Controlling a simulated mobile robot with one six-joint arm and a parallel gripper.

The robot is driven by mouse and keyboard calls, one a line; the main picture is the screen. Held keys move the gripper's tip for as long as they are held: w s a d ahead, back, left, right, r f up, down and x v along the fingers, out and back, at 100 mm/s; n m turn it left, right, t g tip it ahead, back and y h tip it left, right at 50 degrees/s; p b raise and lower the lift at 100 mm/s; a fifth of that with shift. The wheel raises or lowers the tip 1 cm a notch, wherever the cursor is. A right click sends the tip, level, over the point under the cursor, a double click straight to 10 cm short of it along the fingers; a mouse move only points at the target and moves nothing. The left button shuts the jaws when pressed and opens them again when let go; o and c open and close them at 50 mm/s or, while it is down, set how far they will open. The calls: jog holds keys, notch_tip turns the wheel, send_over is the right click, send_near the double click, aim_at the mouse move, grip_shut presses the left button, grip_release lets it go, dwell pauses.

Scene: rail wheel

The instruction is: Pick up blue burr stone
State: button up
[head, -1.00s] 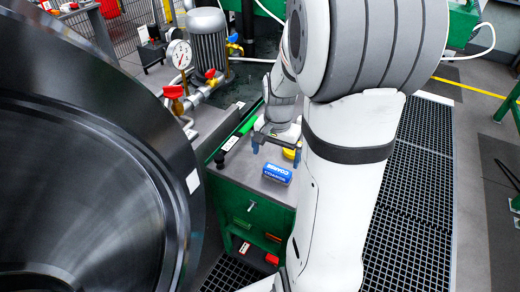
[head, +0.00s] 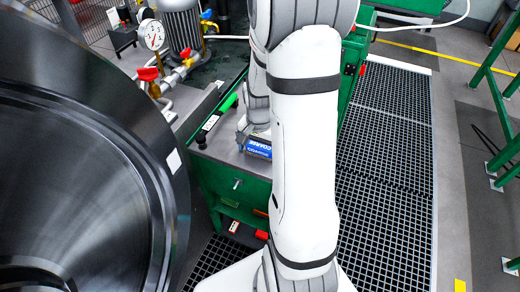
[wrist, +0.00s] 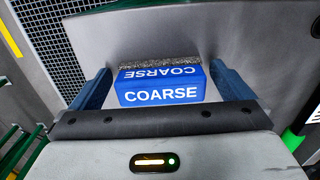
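The blue burr stone (wrist: 160,88) is a blue block marked "COARSE" with a grey, rough-looking far edge. It lies on the grey top of the green cabinet (head: 215,148). In the wrist view my gripper (wrist: 160,70) is open, with one blue finger on each side of the stone and a gap showing at both sides. In the head view the stone (head: 258,149) shows just below my gripper, partly covered by my arm. I cannot tell how deep the fingertips reach beside it.
A green-handled tool (head: 216,115) lies on the cabinet top, left of the stone. A large dark metal wheel (head: 90,170) fills the left. A pressure gauge (head: 151,35) and a motor (head: 182,28) stand behind. Floor grating (head: 385,160) lies right of my arm.

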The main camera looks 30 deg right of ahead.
aim_at(259, 147)
jog(key=c, duration=1)
notch_tip(259, 147, up, 10)
jog(key=shift+r+p, duration=0.1)
jog(key=shift+p, duration=0.2)
